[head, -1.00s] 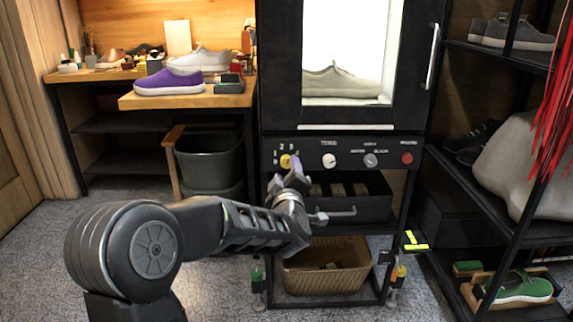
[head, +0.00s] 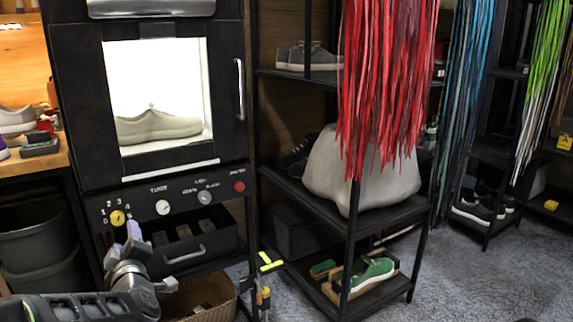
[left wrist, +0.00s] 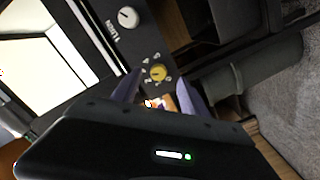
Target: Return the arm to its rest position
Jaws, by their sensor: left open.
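My left gripper (head: 131,236) is at the lower left of the head view, in front of the black cabinet's control panel (head: 180,200). Its two purple-grey fingers point up towards the yellow knob (head: 117,217). In the left wrist view the fingers (left wrist: 158,92) stand apart with nothing between them, and the yellow knob (left wrist: 157,73) shows beyond them, apart from them. A pale shoe (head: 158,125) sits behind the lit cabinet window. My right gripper is in neither view.
An open black drawer (head: 190,248) with a handle juts out below the panel. A wicker basket (head: 205,298) is beneath it. A black shelf rack (head: 352,215) with shoes and hanging red strips stands to the right. Grey floor (head: 470,280) is clear at the lower right.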

